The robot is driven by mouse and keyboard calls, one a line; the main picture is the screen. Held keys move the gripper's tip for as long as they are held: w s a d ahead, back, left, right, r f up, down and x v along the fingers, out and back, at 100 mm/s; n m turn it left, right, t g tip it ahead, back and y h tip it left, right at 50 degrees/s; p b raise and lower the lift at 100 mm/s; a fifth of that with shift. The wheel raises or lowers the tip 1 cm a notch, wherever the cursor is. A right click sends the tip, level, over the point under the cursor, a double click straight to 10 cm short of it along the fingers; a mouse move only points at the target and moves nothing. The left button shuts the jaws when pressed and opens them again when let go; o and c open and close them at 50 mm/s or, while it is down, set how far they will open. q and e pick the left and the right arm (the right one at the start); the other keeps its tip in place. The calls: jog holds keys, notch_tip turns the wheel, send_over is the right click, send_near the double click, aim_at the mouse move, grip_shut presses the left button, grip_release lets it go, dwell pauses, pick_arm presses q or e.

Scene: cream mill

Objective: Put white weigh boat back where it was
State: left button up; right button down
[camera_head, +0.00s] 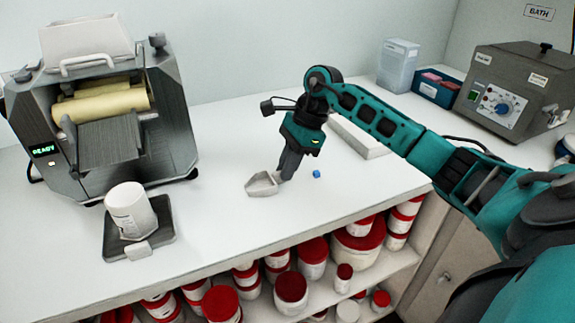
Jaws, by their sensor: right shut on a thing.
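The white weigh boat (261,185) is a small, shallow, pale dish over the middle of the white bench. My right gripper (287,172) points down at its right side and is shut on its edge. I cannot tell whether the boat touches the bench or hangs just above it. My left gripper is not in view.
A roller mill (105,110) stands at the left, with a white jar (130,212) on a dark plate before it. A pale flat tray (358,138) lies behind my arm. A bath unit (515,85) stands back right. Red-lidded tubs (291,288) fill the shelf below.

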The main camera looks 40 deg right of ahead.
jog(key=c, duration=1.2)
grip_release()
jog(key=shift+f, duration=0.1)
jog(key=shift+r+p, duration=0.3)
jog(key=v, duration=1.1)
jog(key=shift+d+r, duration=0.25)
jog(key=shift+r, duration=0.1)
